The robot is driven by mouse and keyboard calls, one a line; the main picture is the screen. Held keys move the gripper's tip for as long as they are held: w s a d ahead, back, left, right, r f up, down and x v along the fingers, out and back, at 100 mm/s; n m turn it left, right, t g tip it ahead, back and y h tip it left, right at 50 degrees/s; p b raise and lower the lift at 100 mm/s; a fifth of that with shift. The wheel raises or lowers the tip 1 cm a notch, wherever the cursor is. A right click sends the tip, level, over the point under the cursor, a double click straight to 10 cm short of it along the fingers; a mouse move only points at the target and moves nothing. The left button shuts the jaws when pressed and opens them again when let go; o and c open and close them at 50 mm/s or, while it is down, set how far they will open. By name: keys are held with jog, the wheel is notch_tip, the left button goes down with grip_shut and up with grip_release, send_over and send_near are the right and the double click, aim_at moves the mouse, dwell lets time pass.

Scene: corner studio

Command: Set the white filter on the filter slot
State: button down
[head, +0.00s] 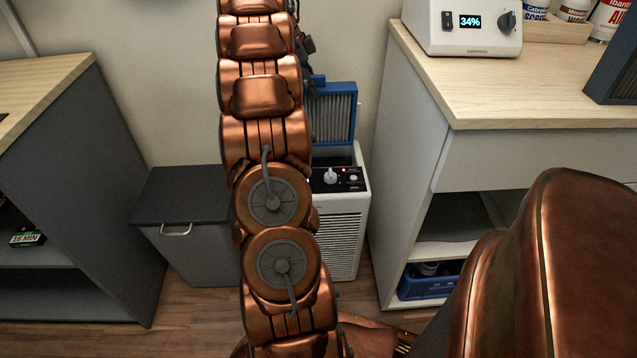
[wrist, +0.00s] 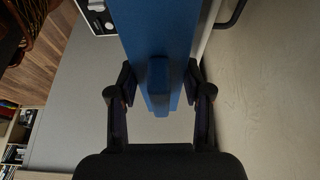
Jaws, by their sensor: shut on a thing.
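A blue-framed filter (head: 333,112) with grey pleats stands upright at the top back of a white floor unit (head: 342,245). In the wrist view, the blue frame (wrist: 160,25) shows edge-on, with a blue tab (wrist: 158,82) between the fingers. My gripper (wrist: 160,90) is shut on this filter. In the head view, my arm hides most of the gripper and the filter's left side. The unit's top opening (head: 330,155) is partly hidden, and I cannot tell whether the filter's lower edge is inside it. No plainly white filter shows.
A dark-lidded bin (head: 185,195) stands left of the unit. A wooden-topped counter (head: 530,95) on the right carries a white device (head: 465,38) and a dark framed panel (head: 612,70). A grey cabinet (head: 75,190) is on the left. The wall is close behind.

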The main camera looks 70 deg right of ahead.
notch_tip(320, 180, down, 26)
jog(key=b, duration=0.7)
jog(key=shift+f, duration=0.35)
jog(key=c, duration=0.5)
grip_release()
jog(key=p+v, duration=0.3)
jog(key=v, duration=0.8)
jog(key=shift+s+d+p, duration=0.1)
jog(key=shift+p, duration=0.3)
jog(key=shift+w+a+r, duration=0.2)
jog(key=shift+w+r, duration=0.05)
jog(key=shift+r, duration=0.4)
